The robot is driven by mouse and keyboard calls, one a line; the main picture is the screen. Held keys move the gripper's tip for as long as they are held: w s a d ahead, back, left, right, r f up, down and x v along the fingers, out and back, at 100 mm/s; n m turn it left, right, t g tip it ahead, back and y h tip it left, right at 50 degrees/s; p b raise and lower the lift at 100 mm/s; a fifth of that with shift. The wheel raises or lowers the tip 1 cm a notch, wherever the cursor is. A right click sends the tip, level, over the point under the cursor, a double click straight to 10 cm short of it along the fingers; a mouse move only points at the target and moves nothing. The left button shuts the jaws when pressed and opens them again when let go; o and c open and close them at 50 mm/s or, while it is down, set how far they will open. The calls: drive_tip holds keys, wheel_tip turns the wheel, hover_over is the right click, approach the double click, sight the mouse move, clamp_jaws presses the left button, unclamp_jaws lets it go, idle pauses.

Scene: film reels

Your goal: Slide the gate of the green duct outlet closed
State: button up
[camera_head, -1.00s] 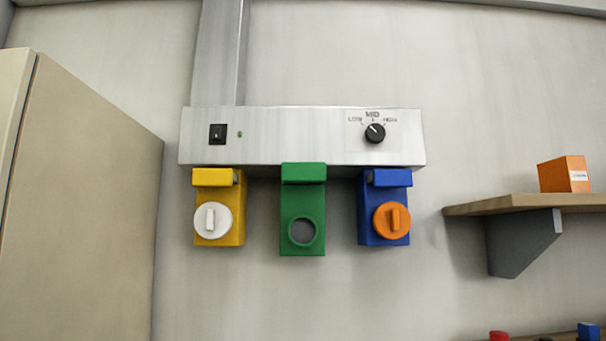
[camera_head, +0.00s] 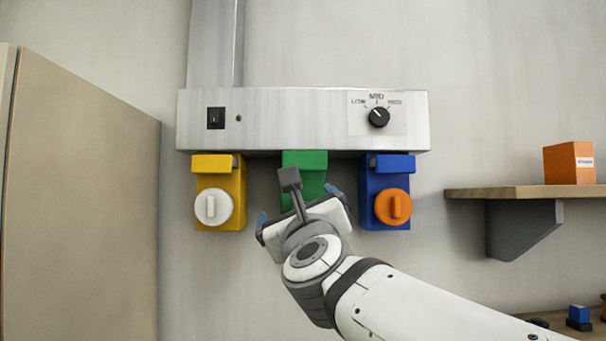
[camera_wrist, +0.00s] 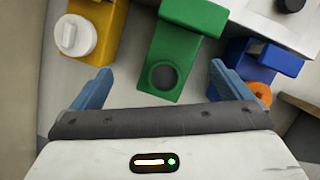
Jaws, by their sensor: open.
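The green duct outlet (camera_head: 310,180) hangs in the middle under a metal wall box, and my arm hides its lower part in the head view. In the wrist view the green outlet (camera_wrist: 172,62) shows a round dark opening (camera_wrist: 163,77) near its lower end. The green gate (camera_wrist: 195,15) is a thicker block at its top, above the opening. My gripper (camera_wrist: 152,85) is open and empty, with its blue fingers on either side of and below the green outlet. I cannot tell the exact gap to it.
A yellow outlet (camera_head: 222,180) with a white cap (camera_head: 213,207) is on the left. A blue outlet (camera_head: 375,185) with an orange cap (camera_head: 393,207) is on the right. The metal box (camera_head: 290,118) carries a switch and a dial. A shelf (camera_head: 520,191) and a tall cabinet (camera_head: 85,200) flank the area.

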sight(305, 163)
drive_tip(key=w+r+m+h+p, duration=0.1)
drive_tip(key=w+r+m, duration=0.1)
drive_tip(key=w+d+r+m+h+p, duration=0.1)
drive_tip(key=w+r+m, duration=0.1)
drive_tip(key=r, duration=0.1)
drive_tip(key=w+r+m+t+h+p, duration=0.1)
drive_tip(key=w+r+m, duration=0.1)
drive_tip(key=r, duration=0.1)
drive_tip(key=shift+w+d+r+m, duration=0.1)
drive_tip(key=shift+w+d+m, duration=0.1)
drive_tip(key=shift+m, duration=0.2)
drive_tip(key=shift+s, duration=0.1)
